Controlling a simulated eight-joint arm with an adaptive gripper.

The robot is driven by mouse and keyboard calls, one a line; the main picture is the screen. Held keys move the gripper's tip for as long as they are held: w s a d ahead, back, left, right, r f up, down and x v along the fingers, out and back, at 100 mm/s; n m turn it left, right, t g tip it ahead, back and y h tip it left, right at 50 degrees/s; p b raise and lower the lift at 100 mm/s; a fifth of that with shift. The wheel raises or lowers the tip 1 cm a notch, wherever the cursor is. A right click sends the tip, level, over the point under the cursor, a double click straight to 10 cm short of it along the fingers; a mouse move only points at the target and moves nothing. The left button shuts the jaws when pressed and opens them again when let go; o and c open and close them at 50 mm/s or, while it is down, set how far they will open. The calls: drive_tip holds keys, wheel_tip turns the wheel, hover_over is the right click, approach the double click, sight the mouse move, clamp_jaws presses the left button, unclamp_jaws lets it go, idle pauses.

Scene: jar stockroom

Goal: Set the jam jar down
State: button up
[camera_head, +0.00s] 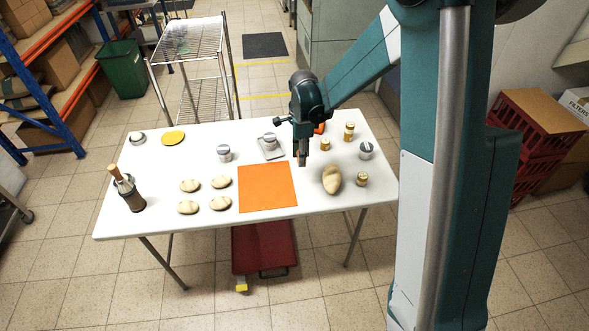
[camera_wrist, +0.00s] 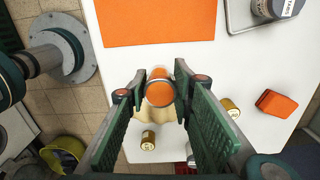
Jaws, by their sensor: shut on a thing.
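The jam jar (camera_wrist: 160,94) is between the fingers of my gripper (camera_wrist: 160,88) in the wrist view, its round orange end with a pale rim facing the camera. My gripper (camera_head: 301,156) is shut on it and points down over the white table, just right of the orange mat (camera_head: 267,187). The mat also shows at the top of the wrist view (camera_wrist: 155,20). In the head view the jar is a small reddish-brown shape at the fingertips, partly hidden. I cannot tell whether its base touches the table.
A bread loaf (camera_head: 332,180) lies right of my gripper, with gold-lidded jars (camera_head: 361,180) (camera_head: 325,144) nearby. A grey-lidded jar (camera_head: 269,139) stands on a small tray at the back. Several rolls (camera_head: 190,185) lie left of the mat. The mat is bare.

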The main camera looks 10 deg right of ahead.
drive_tip(key=w+a, duration=0.2)
drive_tip(key=w, duration=0.5)
drive_tip(key=shift+r+m, duration=0.25)
drive_tip(key=shift+m, duration=0.15)
drive_tip(key=shift+f, duration=0.1)
hover_over(294, 169)
drive_tip(key=shift+w+a+f+b, duration=0.1)
drive_tip(key=shift+f+b, duration=0.25)
drive_tip(key=shift+f, duration=2.7)
drive_tip(key=shift+f+b, duration=0.4)
drive_tip(key=shift+f, duration=1.45)
drive_tip(key=shift+f+b, duration=0.35)
drive_tip(key=shift+f, duration=0.1)
drive_tip(key=o, duration=0.9)
drive_tip(key=shift+r, duration=0.1)
